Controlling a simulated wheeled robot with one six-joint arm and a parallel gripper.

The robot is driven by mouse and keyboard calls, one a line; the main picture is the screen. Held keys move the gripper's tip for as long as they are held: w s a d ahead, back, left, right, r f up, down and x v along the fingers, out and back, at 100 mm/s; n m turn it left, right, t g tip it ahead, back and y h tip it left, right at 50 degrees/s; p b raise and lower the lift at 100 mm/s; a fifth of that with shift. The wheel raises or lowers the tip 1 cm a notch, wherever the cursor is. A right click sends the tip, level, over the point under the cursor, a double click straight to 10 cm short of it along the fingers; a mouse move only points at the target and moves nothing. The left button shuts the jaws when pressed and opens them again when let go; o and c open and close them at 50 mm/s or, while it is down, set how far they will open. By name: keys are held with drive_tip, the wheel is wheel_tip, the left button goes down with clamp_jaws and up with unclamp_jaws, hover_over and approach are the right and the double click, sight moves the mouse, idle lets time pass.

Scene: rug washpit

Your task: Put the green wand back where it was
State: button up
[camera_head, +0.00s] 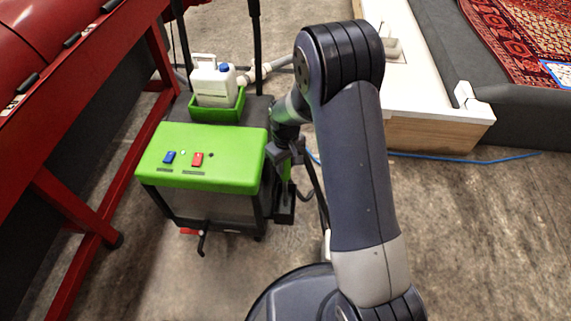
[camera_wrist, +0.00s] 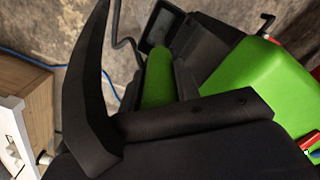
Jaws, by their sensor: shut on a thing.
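The green wand (camera_wrist: 158,80) shows in the wrist view as a green cylinder between the dark fingers of my gripper (camera_wrist: 148,105), which is shut on it. Its far end is close to a black open holder (camera_wrist: 160,25) on the side of the green-topped machine; I cannot tell whether it is inside. In the head view my gripper (camera_head: 287,152) is at the machine's right edge, and a small strip of the green wand (camera_head: 286,178) shows below it. The black holder (camera_head: 284,208) is low on that side. My arm hides much of the wand.
The green-topped machine (camera_head: 205,155) has blue and red switches. A white jug (camera_head: 214,82) sits in a green tray (camera_head: 217,113) behind it. A red frame (camera_head: 75,225) stands at left, a white-topped wooden platform (camera_head: 430,95) at right. A blue hose (camera_head: 465,158) crosses the floor.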

drive_tip(key=o, duration=1)
drive_tip(key=shift+f, duration=0.1)
drive_tip(key=shift+c, duration=0.2)
wheel_tip(320, 180, up, 12)
drive_tip(key=p, duration=0.3)
